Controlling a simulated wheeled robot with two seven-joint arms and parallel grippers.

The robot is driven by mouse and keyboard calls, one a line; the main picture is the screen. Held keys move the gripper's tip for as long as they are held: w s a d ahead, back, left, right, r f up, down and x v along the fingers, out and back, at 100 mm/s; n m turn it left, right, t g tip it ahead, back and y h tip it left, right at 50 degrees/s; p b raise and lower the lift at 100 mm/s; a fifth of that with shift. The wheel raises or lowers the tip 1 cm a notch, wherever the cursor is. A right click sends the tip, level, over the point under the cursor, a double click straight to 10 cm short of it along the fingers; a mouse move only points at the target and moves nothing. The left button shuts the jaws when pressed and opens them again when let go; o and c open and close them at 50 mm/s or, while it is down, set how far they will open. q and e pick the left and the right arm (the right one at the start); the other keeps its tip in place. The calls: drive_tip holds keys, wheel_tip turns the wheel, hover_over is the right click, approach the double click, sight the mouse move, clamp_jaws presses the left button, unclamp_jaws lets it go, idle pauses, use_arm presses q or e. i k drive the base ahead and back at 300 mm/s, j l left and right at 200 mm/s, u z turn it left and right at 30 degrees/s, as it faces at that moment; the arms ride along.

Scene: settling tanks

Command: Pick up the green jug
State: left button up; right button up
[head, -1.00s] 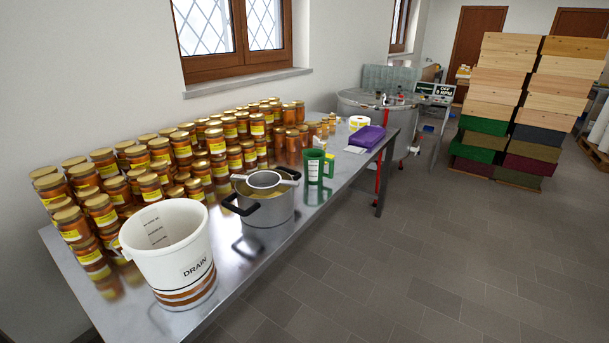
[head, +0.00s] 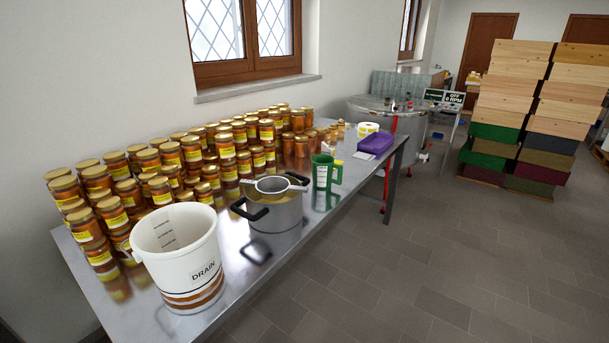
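The green jug (head: 324,172) stands upright on the metal table (head: 254,266), right of the steel pot. It has a pale measuring strip on its side, and its handle faces right. Its reflection shows in the tabletop. Neither my left nor my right gripper is in the head view.
The steel pot (head: 274,214) with black handles and the white DRAIN bucket (head: 184,270) stand left of the jug. Several honey jars (head: 168,152) crowd the wall side. A purple item (head: 376,142) and a label roll (head: 368,128) lie beyond. The tiled floor (head: 420,270) right of the table is clear.

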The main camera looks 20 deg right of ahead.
sight(322, 165)
drive_tip(key=i+l+u, duration=0.1)
drive_tip(key=l+u, duration=1.15)
drive_tip(key=j, duration=0.1)
